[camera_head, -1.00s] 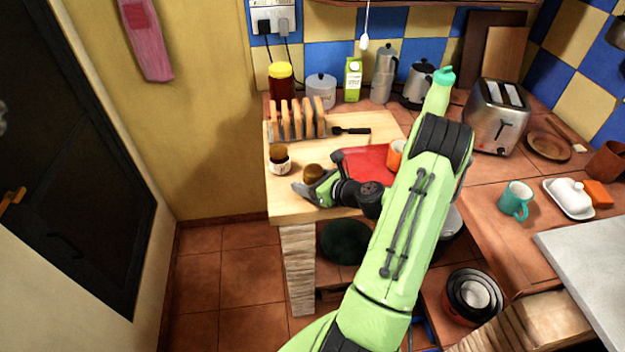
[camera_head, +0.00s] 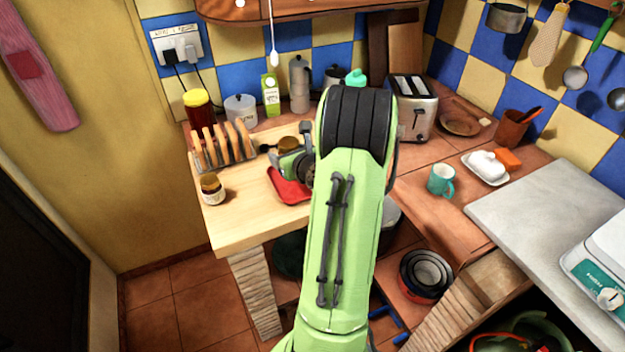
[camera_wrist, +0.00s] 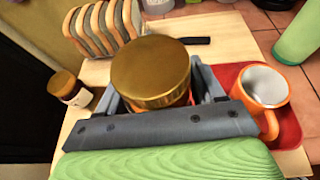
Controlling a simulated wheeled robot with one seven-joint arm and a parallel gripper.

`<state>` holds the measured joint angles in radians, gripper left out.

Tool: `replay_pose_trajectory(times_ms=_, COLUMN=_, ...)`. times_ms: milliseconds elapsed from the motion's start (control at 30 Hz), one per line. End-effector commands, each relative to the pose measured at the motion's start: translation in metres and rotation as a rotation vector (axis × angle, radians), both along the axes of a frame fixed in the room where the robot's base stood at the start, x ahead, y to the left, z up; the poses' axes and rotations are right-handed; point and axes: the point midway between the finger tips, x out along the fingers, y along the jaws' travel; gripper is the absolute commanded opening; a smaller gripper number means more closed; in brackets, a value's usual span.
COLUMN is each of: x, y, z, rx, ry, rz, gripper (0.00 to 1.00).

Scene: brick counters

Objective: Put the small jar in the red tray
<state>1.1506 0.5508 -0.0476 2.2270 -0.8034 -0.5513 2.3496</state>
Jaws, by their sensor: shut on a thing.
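My gripper (camera_wrist: 160,88) is shut on a jar with a gold-brown lid (camera_wrist: 151,68), one finger on each side, and the jar looks upright. In the head view the lid (camera_head: 288,144) shows at my gripper (camera_head: 294,160), by the far side of the red tray (camera_head: 287,188). The tray is partly hidden by my arm. In the wrist view the tray (camera_wrist: 291,124) reaches out to the right of the jar, with an orange mug (camera_wrist: 264,86) on it. The jar's base is hidden, so I cannot tell its height over the tray.
A second jar with a brown lid and pale label (camera_head: 212,192) stands at the board's left front. A toast rack (camera_head: 222,146) stands behind it. A dark-handled utensil (camera_wrist: 196,41) lies beyond the held jar. The board's front left (camera_head: 240,215) is clear.

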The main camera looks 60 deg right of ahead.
Motion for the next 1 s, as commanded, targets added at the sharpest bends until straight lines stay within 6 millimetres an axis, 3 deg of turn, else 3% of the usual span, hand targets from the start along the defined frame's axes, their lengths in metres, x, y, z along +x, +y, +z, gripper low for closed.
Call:
replay_pose_trajectory(times_ms=100, x=-0.005, y=-0.009, z=-0.001, rx=0.001, ry=-0.003, rz=-0.055, gripper=0.23)
replay_pose_trajectory(times_ms=300, x=-0.006, y=-0.011, z=-0.049, rx=0.007, ry=-0.002, rz=-0.062, gripper=0.23)
replay_pose_trajectory(times_ms=467, x=-0.006, y=-0.011, z=-0.068, rx=0.004, ry=-0.001, rz=-0.061, gripper=0.23)
replay_pose_trajectory(times_ms=600, x=-0.006, y=-0.010, z=-0.095, rx=0.006, ry=-0.001, rz=-0.061, gripper=0.23)
replay_pose_trajectory(times_ms=967, x=-0.006, y=-0.010, z=-0.099, rx=0.003, ry=-0.002, rz=-0.059, gripper=0.23)
replay_pose_trajectory(times_ms=1000, x=-0.006, y=-0.010, z=-0.098, rx=0.003, ry=0.000, rz=-0.059, gripper=0.74)
